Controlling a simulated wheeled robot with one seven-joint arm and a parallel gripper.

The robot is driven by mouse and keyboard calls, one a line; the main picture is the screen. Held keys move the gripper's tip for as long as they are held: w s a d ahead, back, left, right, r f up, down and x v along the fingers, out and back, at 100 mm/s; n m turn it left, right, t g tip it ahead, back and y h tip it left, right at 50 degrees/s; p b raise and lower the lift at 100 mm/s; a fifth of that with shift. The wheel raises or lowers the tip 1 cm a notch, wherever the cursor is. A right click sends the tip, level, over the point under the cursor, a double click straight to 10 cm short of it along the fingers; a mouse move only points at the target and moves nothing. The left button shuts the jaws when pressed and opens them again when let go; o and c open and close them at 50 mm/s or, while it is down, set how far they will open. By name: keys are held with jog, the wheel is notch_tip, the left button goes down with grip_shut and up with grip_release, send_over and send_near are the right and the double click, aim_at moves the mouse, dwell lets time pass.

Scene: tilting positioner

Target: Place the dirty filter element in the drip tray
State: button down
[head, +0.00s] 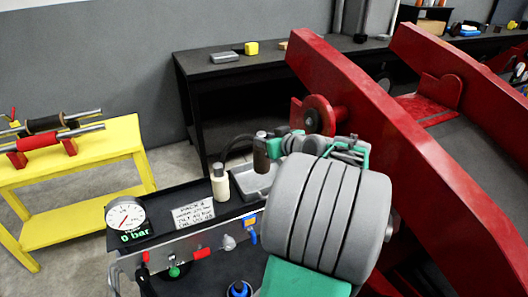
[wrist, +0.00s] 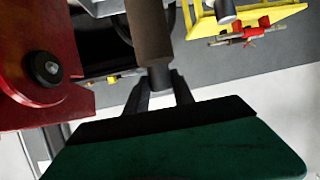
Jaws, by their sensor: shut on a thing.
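My gripper (head: 272,145) is shut on a dark brown cylinder, which looks like the dirty filter element (head: 260,156). In the wrist view my gripper's fingers (wrist: 160,92) close around the narrow dark end of the filter element (wrist: 149,35). In the head view the element is upright. A shallow light grey tray, apparently the drip tray (head: 246,184), lies on the dark bench just below it. The element's lower end appears over the tray. I cannot tell whether they touch. My arm hides the tray's right side.
A sign (head: 193,214) and pressure gauge (head: 125,214) are farther left. The red positioner frame (head: 390,125) rises at right. A yellow stand (head: 95,150) is at left.

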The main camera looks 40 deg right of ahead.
aim_at(262, 165)
jog(key=w+d+f+p, duration=0.1)
jog(key=w+d+f, duration=0.2)
jog(key=f, duration=0.6)
jog(key=shift+w+p, duration=0.25)
jog(key=shift+p, duration=0.15)
jog(key=c, duration=1.1)
grip_release()
jog(key=shift+r, duration=0.1)
